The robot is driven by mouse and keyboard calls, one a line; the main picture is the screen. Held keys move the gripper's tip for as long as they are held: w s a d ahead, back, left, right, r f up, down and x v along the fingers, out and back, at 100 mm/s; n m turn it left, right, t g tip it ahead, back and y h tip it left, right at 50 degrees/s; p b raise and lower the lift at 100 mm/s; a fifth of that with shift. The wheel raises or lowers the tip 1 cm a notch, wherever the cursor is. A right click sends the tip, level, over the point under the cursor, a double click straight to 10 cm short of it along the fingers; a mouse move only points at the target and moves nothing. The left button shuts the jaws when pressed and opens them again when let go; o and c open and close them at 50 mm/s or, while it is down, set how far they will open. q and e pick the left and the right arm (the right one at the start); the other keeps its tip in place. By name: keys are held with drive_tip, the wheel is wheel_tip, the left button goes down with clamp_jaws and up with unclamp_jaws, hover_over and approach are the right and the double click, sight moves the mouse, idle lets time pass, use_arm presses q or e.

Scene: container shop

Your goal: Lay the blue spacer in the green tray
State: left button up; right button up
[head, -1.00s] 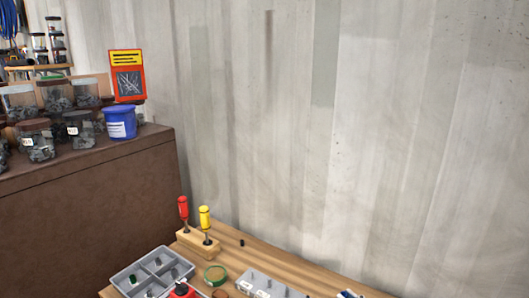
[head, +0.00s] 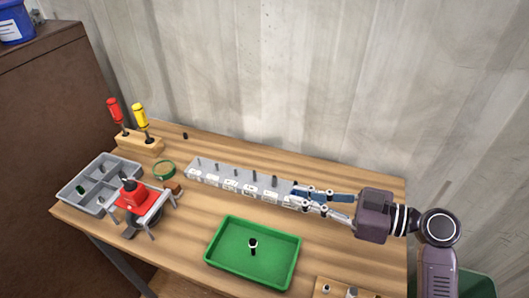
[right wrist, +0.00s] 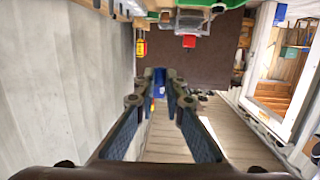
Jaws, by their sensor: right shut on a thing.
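The green tray (head: 276,262) lies on the wooden bench, with a small black-and-white piece (head: 252,246) inside it. My right gripper (head: 298,195) reaches in from the right and is at the right end of the grey labelled rack (head: 235,184), behind and right of the tray. In the right wrist view, the blue spacer (right wrist: 160,82) is between the tips of my right gripper (right wrist: 161,92), which is shut on it. In the head view the fingers mostly hide the spacer. I cannot tell whether it is clear of the rack. My left gripper is not in view.
The rack has several upright pegs. To its left are a green ring (head: 164,170), a red-topped device (head: 133,195), a grey divided bin (head: 100,183) and a block (head: 140,145) holding two screwdrivers. A wooden holder (head: 345,290) is at the front right. The wall stands behind.

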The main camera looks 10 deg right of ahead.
drive_tip(key=w+f+m+t+h, duration=0.1)
drive_tip(key=w+m+t+h, duration=0.1)
drive_tip(key=w, duration=0.4)
drive_tip(key=w+a+r+m+t+h+p, duration=0.1)
drive_tip(key=w+r+m+t+h+p, duration=0.2)
drive_tip(key=r, duration=0.9)
drive_tip(key=w+m+h, duration=0.3)
drive_tip(key=w+h, duration=0.1)
drive_tip(key=w, duration=0.1)
drive_tip(key=shift+t+h, duration=0.3)
drive_tip(key=shift+t, duration=0.1)
drive_tip(key=shift+a, duration=0.1)
wheel_tip(320, 180, down, 18)
drive_tip(key=shift+f, duration=0.15)
drive_tip(key=shift+f+p, duration=0.3)
drive_tip(key=shift+p, duration=0.2)
drive_tip(key=shift+f, duration=0.3)
